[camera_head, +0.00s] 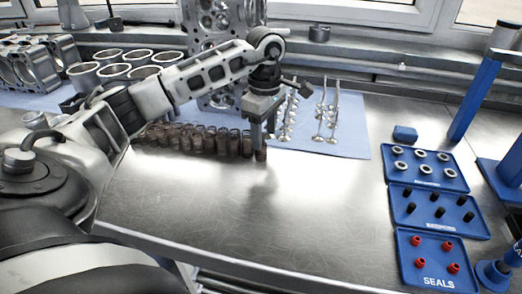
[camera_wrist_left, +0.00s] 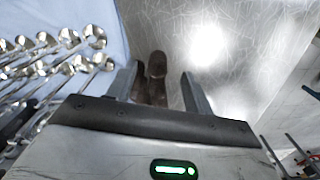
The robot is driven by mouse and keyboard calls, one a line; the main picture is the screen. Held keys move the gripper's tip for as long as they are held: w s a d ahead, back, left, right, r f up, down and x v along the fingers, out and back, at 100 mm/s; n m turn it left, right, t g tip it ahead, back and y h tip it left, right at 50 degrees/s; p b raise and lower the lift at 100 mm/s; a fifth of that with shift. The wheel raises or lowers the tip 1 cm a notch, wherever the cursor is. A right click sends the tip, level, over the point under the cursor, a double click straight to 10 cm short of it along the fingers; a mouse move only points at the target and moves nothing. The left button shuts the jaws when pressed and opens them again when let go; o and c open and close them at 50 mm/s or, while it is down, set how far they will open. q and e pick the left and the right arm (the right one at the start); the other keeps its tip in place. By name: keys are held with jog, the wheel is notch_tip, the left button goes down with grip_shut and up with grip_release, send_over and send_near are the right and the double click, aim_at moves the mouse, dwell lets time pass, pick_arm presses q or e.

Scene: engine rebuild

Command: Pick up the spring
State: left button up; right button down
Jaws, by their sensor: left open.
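Several dark brown springs (camera_head: 200,141) stand in a row on the metal bench along the front edge of a blue mat. The spring at the right end of the row (camera_head: 260,154) is directly below my left gripper (camera_head: 263,137), which points down. In the left wrist view, my left gripper's fingers (camera_wrist_left: 163,92) are apart, and the end spring (camera_wrist_left: 157,66) shows between them with another spring (camera_wrist_left: 140,84) close beside it. The palm edge hides the lower parts of the springs. I cannot tell how far the fingertips are from the end spring. My right gripper is not in view.
Shiny valves (camera_head: 331,115) stand on the blue mat (camera_head: 353,135) beside the gripper. An engine block (camera_head: 208,35) and metal cylinder liners (camera_head: 84,75) are behind my left arm. Blue trays (camera_head: 402,222) of small parts lie at right. The front middle of the bench (camera_head: 270,215) is clear.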

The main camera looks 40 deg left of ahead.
aim_at(261, 151)
pick_arm(q)
jog(key=f, duration=0.3)
jog(key=f+p, duration=0.1)
jog(key=f, duration=0.1)
jog(key=shift+a, duration=0.3)
jog(key=c, duration=1)
jog(key=shift+r, duration=0.1)
jog(key=shift+c, duration=0.2)
jog(key=shift+r, duration=0.1)
